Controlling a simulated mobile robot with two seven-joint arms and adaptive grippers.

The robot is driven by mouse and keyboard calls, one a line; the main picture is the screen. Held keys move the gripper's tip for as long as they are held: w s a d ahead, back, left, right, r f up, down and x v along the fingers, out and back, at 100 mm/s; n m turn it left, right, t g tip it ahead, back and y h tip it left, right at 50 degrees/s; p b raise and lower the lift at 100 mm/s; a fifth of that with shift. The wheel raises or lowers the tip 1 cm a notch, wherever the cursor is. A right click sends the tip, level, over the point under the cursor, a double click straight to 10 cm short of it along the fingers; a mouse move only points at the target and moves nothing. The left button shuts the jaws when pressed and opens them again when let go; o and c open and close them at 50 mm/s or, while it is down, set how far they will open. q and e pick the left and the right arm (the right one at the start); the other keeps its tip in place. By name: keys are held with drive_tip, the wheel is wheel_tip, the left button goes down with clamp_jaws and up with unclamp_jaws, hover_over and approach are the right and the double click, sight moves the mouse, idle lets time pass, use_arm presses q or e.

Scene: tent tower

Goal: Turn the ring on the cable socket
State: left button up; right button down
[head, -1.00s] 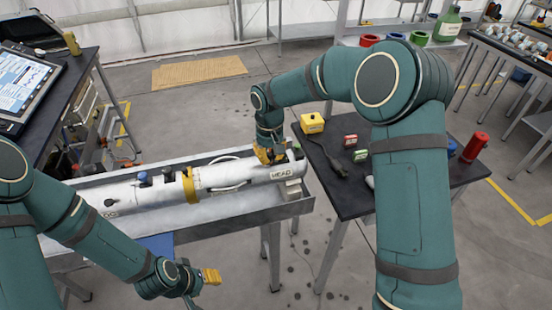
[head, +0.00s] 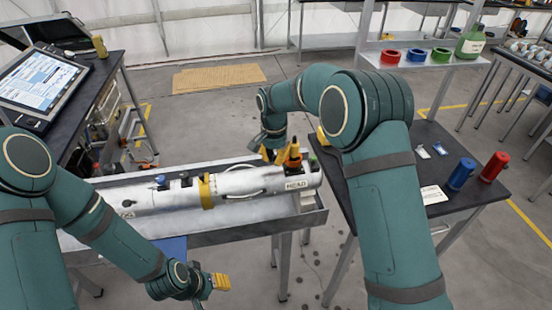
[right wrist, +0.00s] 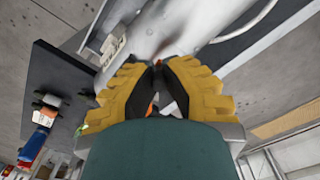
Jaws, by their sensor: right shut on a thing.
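A long pale cylinder (head: 232,184) lies in a metal trough, with a black-lettered label (head: 297,184) near its right end. An upright orange part (head: 292,155) stands on top of that end; I cannot tell whether it is the cable socket's ring. My right gripper (head: 276,155) is beside this part, just above the cylinder. In the right wrist view its yellow fingers (right wrist: 158,72) close together, with a little orange showing between the black pads. The fingers hide most of what they hold. My left gripper (head: 220,282) hangs in front of the trough, its jaw gap unclear.
A dark table (head: 440,152) stands right of the trough, with a blue cylinder (head: 461,173), a red cylinder (head: 494,166) and small flat pieces. A screen (head: 40,82) sits on the left bench. My right arm hides part of the table.

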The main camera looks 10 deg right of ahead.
drive_tip(key=shift+w+m, duration=0.3)
drive_tip(key=shift+m, duration=0.3)
drive_tip(key=c, duration=1)
unclamp_jaws()
drive_tip(key=shift+w, duration=0.1)
drive_tip(key=shift+r, duration=0.1)
wheel_tip(320, 180, up, 12)
drive_tip(key=shift+f, duration=0.1)
